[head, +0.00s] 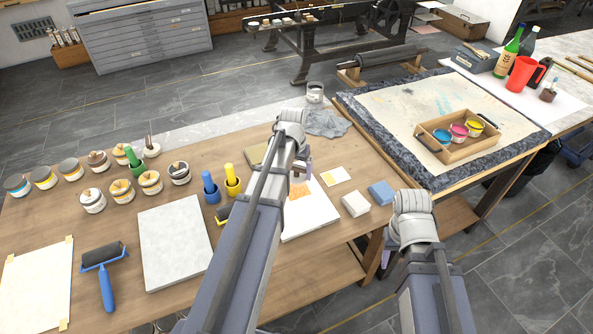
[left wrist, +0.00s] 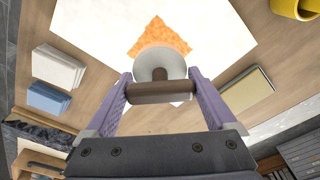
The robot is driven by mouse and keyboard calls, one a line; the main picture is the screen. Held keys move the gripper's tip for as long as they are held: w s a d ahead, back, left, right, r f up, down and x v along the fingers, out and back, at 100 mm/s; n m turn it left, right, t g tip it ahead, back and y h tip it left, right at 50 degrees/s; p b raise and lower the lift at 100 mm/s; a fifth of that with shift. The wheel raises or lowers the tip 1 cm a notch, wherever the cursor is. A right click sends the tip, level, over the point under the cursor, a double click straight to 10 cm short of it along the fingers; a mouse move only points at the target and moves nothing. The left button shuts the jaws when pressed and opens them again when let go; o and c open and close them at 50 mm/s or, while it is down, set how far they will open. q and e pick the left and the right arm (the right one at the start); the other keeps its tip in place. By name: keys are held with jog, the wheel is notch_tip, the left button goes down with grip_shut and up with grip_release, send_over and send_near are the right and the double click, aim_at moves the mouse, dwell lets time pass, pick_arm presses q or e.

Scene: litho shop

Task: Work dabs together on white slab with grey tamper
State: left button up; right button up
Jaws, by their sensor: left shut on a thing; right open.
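The white slab (head: 318,217) lies on the wooden table, partly behind my left arm, with a rough-edged orange patch (head: 297,190) on it. In the left wrist view the slab (left wrist: 95,25) fills the top, and the orange patch (left wrist: 160,35) shows mottled beside the tamper. My left gripper (left wrist: 165,92) is shut on the brown handle of the grey tamper (left wrist: 153,65), whose round head is over the patch's edge; contact cannot be judged. My right gripper (head: 386,258) is mostly hidden beyond its forearm, past the table's right edge; one purple finger part shows.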

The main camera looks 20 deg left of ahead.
pick_arm(q)
jog(key=shift+r+p, duration=0.3)
jog(key=shift+r, duration=0.35)
jog(key=shift+r, duration=0.1)
notch_tip(320, 180, up, 3)
jog(key=p, duration=0.3)
